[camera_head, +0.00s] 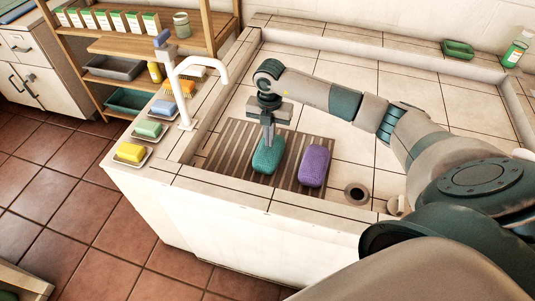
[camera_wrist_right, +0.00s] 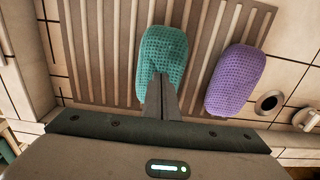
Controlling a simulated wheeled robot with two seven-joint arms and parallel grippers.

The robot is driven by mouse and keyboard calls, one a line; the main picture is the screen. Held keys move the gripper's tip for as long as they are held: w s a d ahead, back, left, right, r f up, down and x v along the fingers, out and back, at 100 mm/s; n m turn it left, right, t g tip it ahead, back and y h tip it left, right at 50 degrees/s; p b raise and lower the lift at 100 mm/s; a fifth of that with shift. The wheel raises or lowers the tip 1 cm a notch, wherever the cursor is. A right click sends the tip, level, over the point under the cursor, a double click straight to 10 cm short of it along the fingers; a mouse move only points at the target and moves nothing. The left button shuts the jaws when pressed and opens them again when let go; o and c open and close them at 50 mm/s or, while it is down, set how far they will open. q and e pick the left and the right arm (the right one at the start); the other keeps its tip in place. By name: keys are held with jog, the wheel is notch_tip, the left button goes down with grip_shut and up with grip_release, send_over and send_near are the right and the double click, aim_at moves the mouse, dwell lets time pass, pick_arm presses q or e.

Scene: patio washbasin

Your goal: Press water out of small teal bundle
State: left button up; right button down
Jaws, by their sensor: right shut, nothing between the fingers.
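The small teal bundle (camera_head: 267,158) lies on the slatted rack (camera_head: 228,152) in the tiled basin. It looks knitted and also shows in the right wrist view (camera_wrist_right: 164,50). My right gripper (camera_head: 268,143) points down over the teal bundle with its fingers shut and nothing between them. In the right wrist view its fingertips (camera_wrist_right: 161,78) overlap the near part of the bundle and appear to touch its top. How deep they press cannot be told. My left gripper is not in view.
A purple bundle (camera_head: 314,166) lies right of the teal one on the rack. A drain hole (camera_head: 356,194) is further right. The basin's back is clear.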

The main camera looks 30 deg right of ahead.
dwell(0.3)
jog(key=shift+f, duration=0.1)
jog(key=shift+f+b, duration=0.5)
jog(key=shift+f, duration=0.1)
dwell(0.3)
jog(key=shift+s+a+f, duration=0.1)
jog(key=shift+s+f, duration=0.15)
jog(key=shift+s, duration=0.05)
dwell(1.8)
jog(key=shift+r, duration=0.1)
jog(key=shift+w+r+p, duration=0.2)
jog(key=shift+r+p, duration=0.5)
jog(key=shift+r, duration=0.15)
notch_tip(320, 180, up, 7)
jog(key=p, duration=0.4)
jog(key=shift+f, duration=0.2)
